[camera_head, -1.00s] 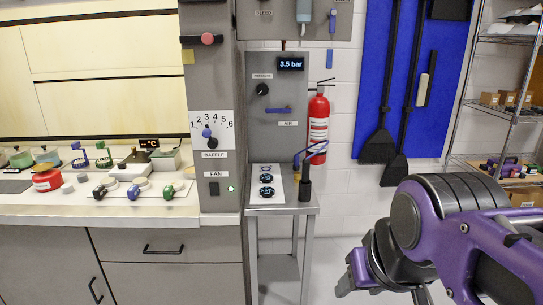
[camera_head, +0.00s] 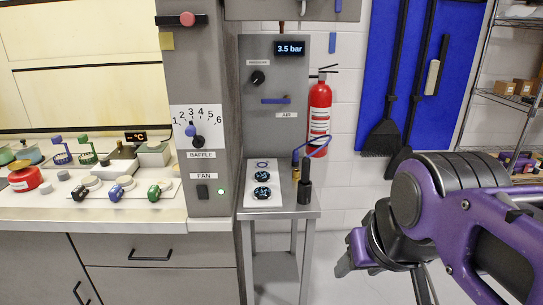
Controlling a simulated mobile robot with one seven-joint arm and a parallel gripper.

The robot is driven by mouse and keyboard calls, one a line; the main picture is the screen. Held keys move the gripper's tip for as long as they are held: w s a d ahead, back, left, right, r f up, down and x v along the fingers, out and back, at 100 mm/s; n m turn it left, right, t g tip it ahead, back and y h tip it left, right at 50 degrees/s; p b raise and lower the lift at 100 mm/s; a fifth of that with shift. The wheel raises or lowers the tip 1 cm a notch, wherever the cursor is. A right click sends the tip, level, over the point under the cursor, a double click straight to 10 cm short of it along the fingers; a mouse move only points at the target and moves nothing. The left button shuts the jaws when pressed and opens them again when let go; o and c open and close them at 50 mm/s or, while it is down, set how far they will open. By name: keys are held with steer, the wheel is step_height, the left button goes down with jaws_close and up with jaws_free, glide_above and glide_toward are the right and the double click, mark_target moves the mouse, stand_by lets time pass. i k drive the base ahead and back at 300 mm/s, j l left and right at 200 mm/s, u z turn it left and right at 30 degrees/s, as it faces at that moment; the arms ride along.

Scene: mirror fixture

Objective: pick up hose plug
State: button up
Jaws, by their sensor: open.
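A small grey metal stand (camera_head: 224,212) is right of the bench, below the air panel. At the right of its top is an upright black cylindrical piece (camera_head: 304,190), with a thin blue hose loop (camera_head: 313,147) and a brass-coloured fitting (camera_head: 295,172) beside it. This black piece looks like the hose plug, but I cannot be sure at this size. My gripper (camera_head: 347,262) is in the lower right on my purple arm, apart from the stand and lower than its top. It is open; nothing shows between its fingers.
A white plate with round dark discs (camera_head: 262,178) lies on the stand's left. The air panel (camera_head: 258,115) reads 3.5 bar. A red fire extinguisher (camera_head: 319,115) hangs behind. The bench (camera_head: 95,217) with knobs is at left. Shelving (camera_head: 500,90) is at right.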

mark_target(295, 154)
steer(key=i+l+z, duration=0.15)
steer(key=l+z, duration=0.25)
steer(key=i+l+z, duration=0.15)
steer(key=l+z, duration=0.2)
steer(key=i+l+z, duration=0.25)
steer(key=z, duration=0.15)
steer(key=i+l, duration=0.3)
steer(key=i+l+z, duration=0.1)
steer(key=i+l, duration=0.25)
steer(key=i, duration=0.15)
steer(key=i+j+u, duration=0.1)
steer(key=u, duration=0.25)
steer(key=i+u, duration=0.55)
steer(key=u, duration=0.2)
steer(key=i+u, duration=0.35)
steer(key=i+l+u, duration=0.1)
steer(key=u, duration=0.2)
steer(key=i+l+u, duration=0.15)
steer(key=i+u, duration=0.2)
steer(key=k, duration=0.05)
